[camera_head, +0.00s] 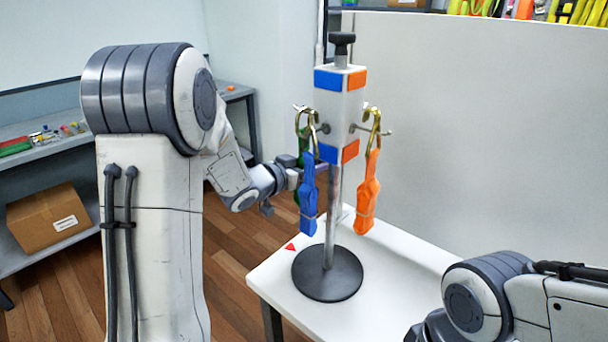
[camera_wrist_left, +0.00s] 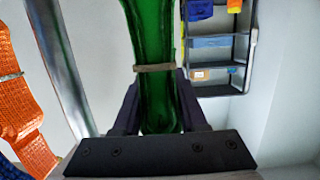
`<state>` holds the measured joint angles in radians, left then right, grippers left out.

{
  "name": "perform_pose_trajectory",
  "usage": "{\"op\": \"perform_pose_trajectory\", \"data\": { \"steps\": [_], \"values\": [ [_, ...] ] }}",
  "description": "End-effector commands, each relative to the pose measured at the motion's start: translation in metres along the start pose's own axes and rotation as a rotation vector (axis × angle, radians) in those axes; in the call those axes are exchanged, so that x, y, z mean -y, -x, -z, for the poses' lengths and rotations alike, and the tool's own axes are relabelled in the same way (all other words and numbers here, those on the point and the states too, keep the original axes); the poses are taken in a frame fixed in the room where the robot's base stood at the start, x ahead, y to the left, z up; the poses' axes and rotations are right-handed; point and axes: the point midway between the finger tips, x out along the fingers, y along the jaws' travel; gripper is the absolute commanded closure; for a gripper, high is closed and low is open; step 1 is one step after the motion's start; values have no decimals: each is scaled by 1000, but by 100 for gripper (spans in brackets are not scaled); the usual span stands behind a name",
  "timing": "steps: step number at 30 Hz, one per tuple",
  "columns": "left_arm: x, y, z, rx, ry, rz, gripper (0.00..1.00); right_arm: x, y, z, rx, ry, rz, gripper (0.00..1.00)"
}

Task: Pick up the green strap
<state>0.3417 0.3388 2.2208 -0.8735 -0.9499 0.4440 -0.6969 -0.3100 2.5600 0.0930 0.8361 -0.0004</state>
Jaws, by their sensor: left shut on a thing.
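The green strap (camera_wrist_left: 152,40) hangs upright in the left wrist view, with a tan band around it, between the two dark fingers of my left gripper (camera_wrist_left: 157,90). The gripper is shut on its lower part. In the head view the green strap (camera_head: 304,132) shows only as a sliver behind the blue strap, near a hook on the stand's far left side. My left gripper (camera_head: 310,168) reaches in from the left, partly hidden behind the blue strap. I cannot tell whether the green strap's carabiner still rests on its hook. My right gripper is out of view.
The blue strap (camera_head: 308,195) and orange strap (camera_head: 367,196) hang by carabiners from the white stand (camera_head: 343,105). The stand's round black base (camera_head: 327,280) rests on a white table (camera_head: 385,285). A shelf with a cardboard box (camera_head: 48,230) is at left.

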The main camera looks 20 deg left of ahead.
Motion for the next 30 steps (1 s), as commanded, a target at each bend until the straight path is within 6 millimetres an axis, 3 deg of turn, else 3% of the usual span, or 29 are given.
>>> {"op": "perform_pose_trajectory", "data": {
  "steps": [11,19,26,30],
  "values": [
    [0,1,6,-3,-2,0,100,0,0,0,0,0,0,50],
    [1,8,40,-5,-5,0,100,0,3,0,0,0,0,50],
    [54,-6,38,-2,0,5,100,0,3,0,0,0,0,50],
    [95,-17,39,-1,0,5,100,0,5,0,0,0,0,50]
  ]
}}
